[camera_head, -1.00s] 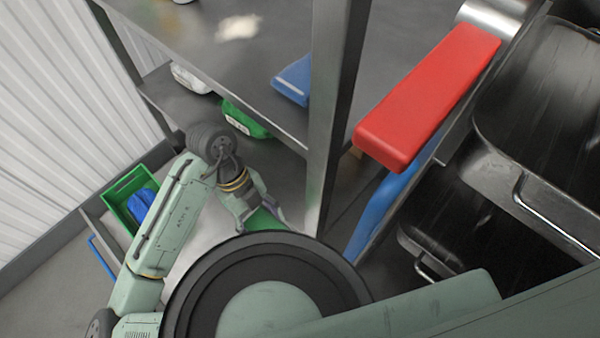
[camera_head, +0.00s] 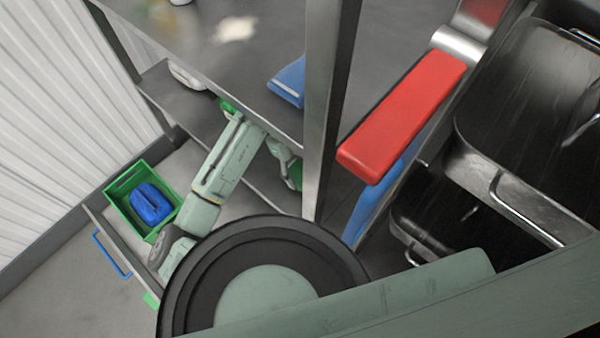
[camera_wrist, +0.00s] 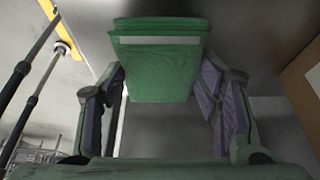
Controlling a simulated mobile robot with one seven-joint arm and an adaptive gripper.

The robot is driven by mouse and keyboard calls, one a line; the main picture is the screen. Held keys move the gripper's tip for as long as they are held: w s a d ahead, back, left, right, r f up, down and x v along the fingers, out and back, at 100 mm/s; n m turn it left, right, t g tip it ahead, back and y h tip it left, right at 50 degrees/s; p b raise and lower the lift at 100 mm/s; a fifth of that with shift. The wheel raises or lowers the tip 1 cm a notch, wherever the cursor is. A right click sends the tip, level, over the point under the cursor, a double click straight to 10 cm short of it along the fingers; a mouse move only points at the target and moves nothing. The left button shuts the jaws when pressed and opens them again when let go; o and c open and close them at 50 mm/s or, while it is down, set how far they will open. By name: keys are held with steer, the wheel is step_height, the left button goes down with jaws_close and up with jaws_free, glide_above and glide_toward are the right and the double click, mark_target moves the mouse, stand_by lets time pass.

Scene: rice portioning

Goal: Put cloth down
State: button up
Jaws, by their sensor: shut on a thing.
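A green folded cloth with a pale stripe (camera_wrist: 160,75) is held between the fingers of my gripper (camera_wrist: 163,90) in the wrist view. The gripper is shut on it, with a finger on each side. In the head view a bit of the green cloth (camera_head: 296,173) shows left of the metal post. Whether the cloth touches any surface cannot be told.
A metal post (camera_head: 328,120) stands close to my arm. A blue folded cloth (camera_head: 290,82) lies on the steel table (camera_head: 225,55). A green crate (camera_head: 122,190) with a blue item (camera_head: 150,203) is at left. A red-handled appliance (camera_head: 405,115) is at right.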

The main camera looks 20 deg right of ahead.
steer(key=shift+a+f, duration=0.1)
steer(key=shift+f, duration=1.3)
steer(key=o, duration=1)
steer(key=shift+o, duration=0.2)
steer(key=v, duration=0.5)
steer(key=shift+r, duration=0.1)
steer(key=w+a+b, duration=0.1)
steer(key=w+a, duration=0.1)
steer(key=w, duration=0.1)
steer(key=w+a+b, duration=0.1)
steer(key=w, duration=0.2)
steer(key=w+a+b, duration=0.1)
steer(key=w+a, duration=0.1)
steer(key=w, duration=0.1)
steer(key=shift+a, duration=0.35)
steer(key=shift+w+a+b, duration=0.35)
steer(key=shift+w, duration=0.2)
